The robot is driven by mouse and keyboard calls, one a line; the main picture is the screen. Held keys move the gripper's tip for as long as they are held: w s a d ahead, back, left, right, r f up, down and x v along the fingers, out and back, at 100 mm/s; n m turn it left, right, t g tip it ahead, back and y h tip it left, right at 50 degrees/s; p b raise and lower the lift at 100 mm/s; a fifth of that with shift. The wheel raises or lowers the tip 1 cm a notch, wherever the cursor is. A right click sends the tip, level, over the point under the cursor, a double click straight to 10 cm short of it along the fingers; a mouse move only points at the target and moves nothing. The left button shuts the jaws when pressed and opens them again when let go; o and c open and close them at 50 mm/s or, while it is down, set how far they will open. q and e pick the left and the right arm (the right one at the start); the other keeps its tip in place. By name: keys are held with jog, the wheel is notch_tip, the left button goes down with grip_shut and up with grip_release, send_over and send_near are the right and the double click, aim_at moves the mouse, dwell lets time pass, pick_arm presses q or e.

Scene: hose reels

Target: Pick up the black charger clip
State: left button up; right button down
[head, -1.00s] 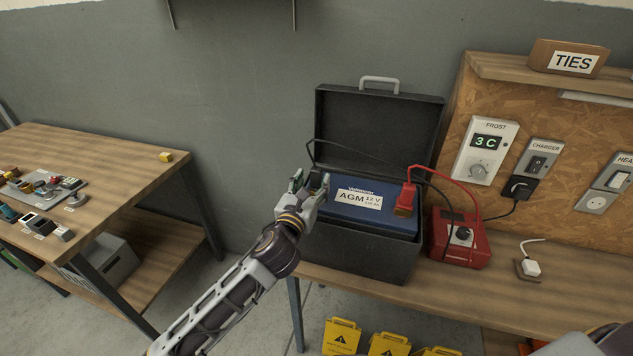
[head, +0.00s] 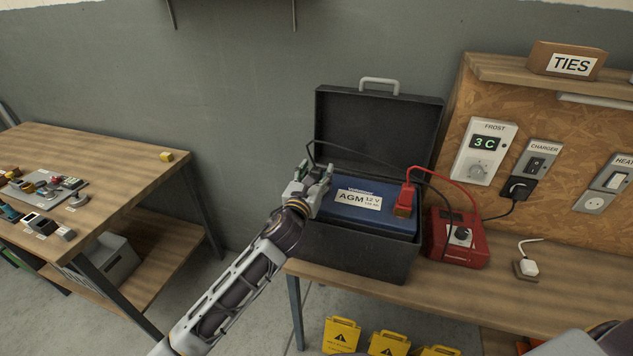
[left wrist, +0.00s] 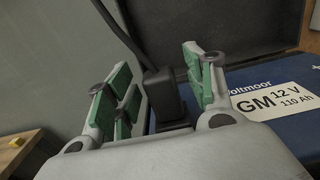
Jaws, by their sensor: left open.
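The black charger clip (left wrist: 165,95) stands upright at the near left end of the blue battery, with its black cable rising from its top in the left wrist view. My left gripper (head: 317,172) is open, and its green-padded fingers (left wrist: 160,90) stand on either side of the clip without visibly closing on it. In the head view the gripper hides most of the clip. The blue AGM battery (head: 348,212) sits in an open black box (head: 352,258). A red clip (head: 405,201) is on the battery's right end. My right gripper is not in view.
The box's raised lid (head: 375,125) stands behind the battery. A red charger (head: 458,240) is to the right, with red and black cables looping over to the battery. A wooden side table (head: 110,160) stands at the left, with a floor gap between.

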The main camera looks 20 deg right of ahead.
pick_arm(q)
jog(key=shift+w+d, duration=0.15)
jog(key=shift+w, duration=0.1)
dwell(0.3)
jog(key=c, duration=1.2)
